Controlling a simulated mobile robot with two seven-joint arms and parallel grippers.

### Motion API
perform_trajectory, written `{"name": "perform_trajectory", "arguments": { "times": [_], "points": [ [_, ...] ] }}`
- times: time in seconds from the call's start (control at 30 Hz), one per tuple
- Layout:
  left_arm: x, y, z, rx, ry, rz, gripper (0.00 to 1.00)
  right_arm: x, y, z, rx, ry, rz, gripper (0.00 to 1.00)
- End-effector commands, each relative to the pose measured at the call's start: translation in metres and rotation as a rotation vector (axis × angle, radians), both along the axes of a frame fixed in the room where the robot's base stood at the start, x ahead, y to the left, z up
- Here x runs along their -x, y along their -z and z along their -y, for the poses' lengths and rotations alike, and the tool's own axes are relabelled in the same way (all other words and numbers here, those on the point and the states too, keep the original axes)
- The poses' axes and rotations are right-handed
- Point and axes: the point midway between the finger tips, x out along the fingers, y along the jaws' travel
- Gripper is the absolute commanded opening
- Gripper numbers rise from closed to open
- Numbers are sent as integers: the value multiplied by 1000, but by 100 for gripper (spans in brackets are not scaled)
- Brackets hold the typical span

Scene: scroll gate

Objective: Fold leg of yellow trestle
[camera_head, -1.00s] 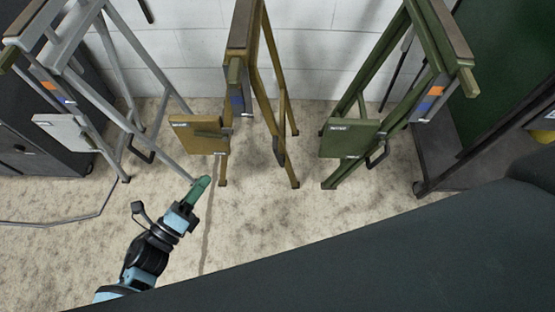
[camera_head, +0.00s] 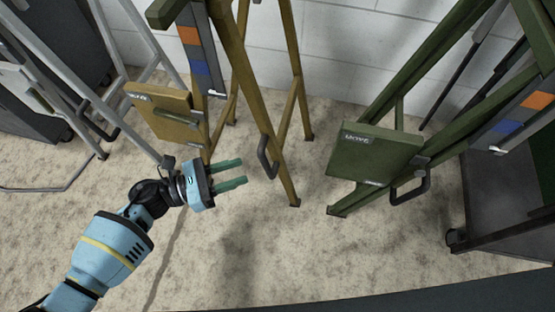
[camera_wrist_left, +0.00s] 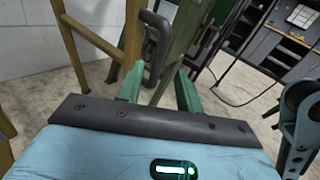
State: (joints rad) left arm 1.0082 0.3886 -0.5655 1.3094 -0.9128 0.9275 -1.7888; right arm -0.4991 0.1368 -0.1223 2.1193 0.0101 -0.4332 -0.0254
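The yellow trestle (camera_head: 246,82) stands in the middle of the head view. Its near leg slants down to the floor and carries a dark loop handle (camera_head: 267,157) on its lower part. A yellow panel (camera_head: 170,117) hangs at its left. My left gripper (camera_head: 244,172) is open and empty, just left of the handle, with its two green fingers pointing at it. In the left wrist view the handle (camera_wrist_left: 156,45) stands ahead, close to the left green finger; I cannot tell whether they touch. My right gripper is not in view.
A green trestle (camera_head: 440,60) with a green panel (camera_head: 374,152) stands at the right, and a grey trestle (camera_head: 130,60) at the left. A dark cart (camera_head: 510,205) is at far right. The floor (camera_head: 290,245) in front is clear.

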Motion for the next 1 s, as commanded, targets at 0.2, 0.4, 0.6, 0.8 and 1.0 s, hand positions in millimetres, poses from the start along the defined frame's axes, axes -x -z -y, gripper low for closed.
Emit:
{"name": "perform_trajectory", "arguments": {
  "times": [0.2,0.4,0.6,0.8,1.0],
  "points": [
    [0,2,0,-2,1,3,36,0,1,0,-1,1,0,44],
    [-4,2,14,0,1,0,36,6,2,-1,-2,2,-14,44],
    [-12,3,43,1,3,1,36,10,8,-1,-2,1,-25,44],
    [-18,3,66,0,2,0,36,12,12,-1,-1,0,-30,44],
    [-21,2,75,-1,0,0,36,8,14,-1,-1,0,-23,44]
  ]
}}
